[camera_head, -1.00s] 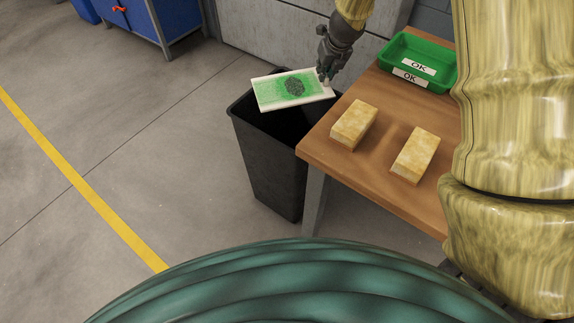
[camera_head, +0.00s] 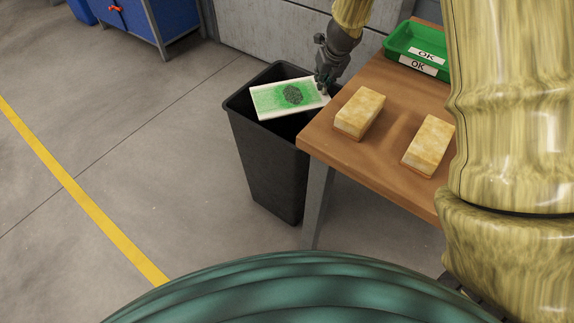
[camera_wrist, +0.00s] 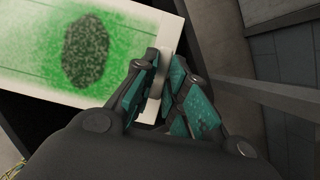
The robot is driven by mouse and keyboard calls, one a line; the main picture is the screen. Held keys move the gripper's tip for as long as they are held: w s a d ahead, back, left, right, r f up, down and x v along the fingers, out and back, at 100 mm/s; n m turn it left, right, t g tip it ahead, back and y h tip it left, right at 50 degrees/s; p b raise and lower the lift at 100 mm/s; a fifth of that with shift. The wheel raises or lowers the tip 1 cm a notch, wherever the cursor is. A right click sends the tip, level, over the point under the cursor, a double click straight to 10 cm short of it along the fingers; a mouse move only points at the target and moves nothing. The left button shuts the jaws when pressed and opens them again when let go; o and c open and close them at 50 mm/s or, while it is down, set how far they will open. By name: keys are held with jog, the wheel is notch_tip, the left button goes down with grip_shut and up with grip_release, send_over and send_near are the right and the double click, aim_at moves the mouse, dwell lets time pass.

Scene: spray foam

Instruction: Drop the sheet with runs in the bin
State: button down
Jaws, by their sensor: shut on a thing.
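The sheet (camera_head: 275,98) is a white panel with green spray and a dark speckled patch; it also shows in the wrist view (camera_wrist: 125,62). My gripper (camera_head: 322,84) is shut on the sheet's right edge, and in the wrist view its teal-padded fingers (camera_wrist: 160,90) pinch that edge. The sheet is held roughly flat, slightly tilted, over the mouth of the black bin (camera_head: 265,160). The bin stands on the floor left of the table. The sheet hides part of the bin's opening, and I cannot tell its exact height above the rim.
The wooden table (camera_head: 385,165) stands close to the bin's right side. Two yellowish blocks (camera_head: 360,113) (camera_head: 429,146) lie on it. A green tray (camera_head: 400,42) labelled OK sits at its back. A blue cabinet (camera_head: 160,20) stands behind on the left. The floor on the left is clear.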

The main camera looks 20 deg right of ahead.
jog(key=c, duration=1.4)
grip_release()
jog(key=shift+o, duration=0.2)
jog(key=shift+r, duration=0.15)
jog(key=v, duration=1.1)
jog(key=shift+s+r, duration=0.25)
jog(key=shift+r, duration=0.1)
